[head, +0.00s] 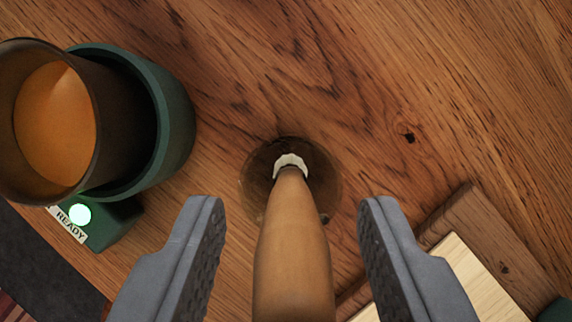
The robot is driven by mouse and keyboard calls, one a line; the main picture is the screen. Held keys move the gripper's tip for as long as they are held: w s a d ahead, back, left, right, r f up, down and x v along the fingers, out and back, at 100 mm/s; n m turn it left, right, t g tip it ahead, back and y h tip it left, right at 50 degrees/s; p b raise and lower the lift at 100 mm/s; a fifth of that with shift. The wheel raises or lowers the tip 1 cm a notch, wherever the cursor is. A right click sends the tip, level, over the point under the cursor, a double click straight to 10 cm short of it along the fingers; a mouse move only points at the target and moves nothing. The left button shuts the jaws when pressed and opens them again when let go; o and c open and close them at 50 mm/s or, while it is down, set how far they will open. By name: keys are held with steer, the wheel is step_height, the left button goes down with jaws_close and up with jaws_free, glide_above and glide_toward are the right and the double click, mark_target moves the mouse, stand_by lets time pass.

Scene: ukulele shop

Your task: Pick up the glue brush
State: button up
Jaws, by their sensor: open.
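The glue brush (292,245) points up toward the camera, its tan wooden handle in the lower middle of the view. A pale band shows at the handle's far end, over a dark round spot (262,185) on the wooden surface; I cannot tell whether this is a hole, a stand or the bristles. My gripper (292,212) is open, with one grey finger on each side of the handle. A gap shows between each finger and the handle. The handle's near end runs out of the bottom of the view.
A green glue warmer (178,115) with a dark pot of amber liquid (55,125) stands at the left. A wooden block (470,215) with a pale panel (470,275) lies at the lower right. The upper middle wood is clear.

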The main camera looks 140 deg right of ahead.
steer(key=shift+x, duration=0.95)
jaws_close()
steer(key=shift+r, duration=0.15)
